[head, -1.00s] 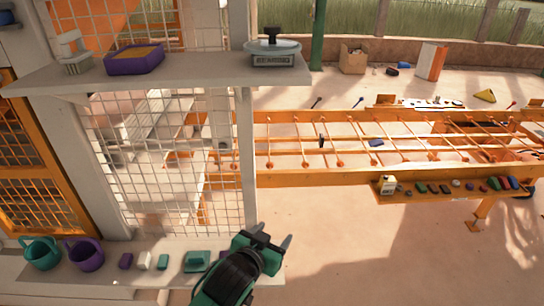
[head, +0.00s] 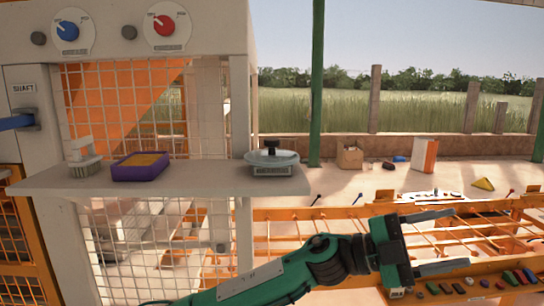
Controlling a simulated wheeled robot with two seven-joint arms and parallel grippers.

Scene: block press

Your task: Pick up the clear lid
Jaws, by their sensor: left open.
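A round, pale grey-green disc with a black knob (head: 272,157) sits on a small labelled base at the right end of the grey shelf (head: 200,184). It may be the clear lid, but I cannot tell whether it is see-through. My left gripper (head: 470,238) is open and empty, its two fingers pointing right. It is to the right of the shelf and lower in the picture, in front of the orange roller frame. My right gripper is not in view.
A purple tray (head: 141,166) with yellow-orange contents and a small white brush-like item (head: 82,157) stand on the shelf. Wire mesh and a panel with a blue dial (head: 68,31) and a red dial (head: 164,25) are behind. An orange roller frame (head: 300,214) lies right.

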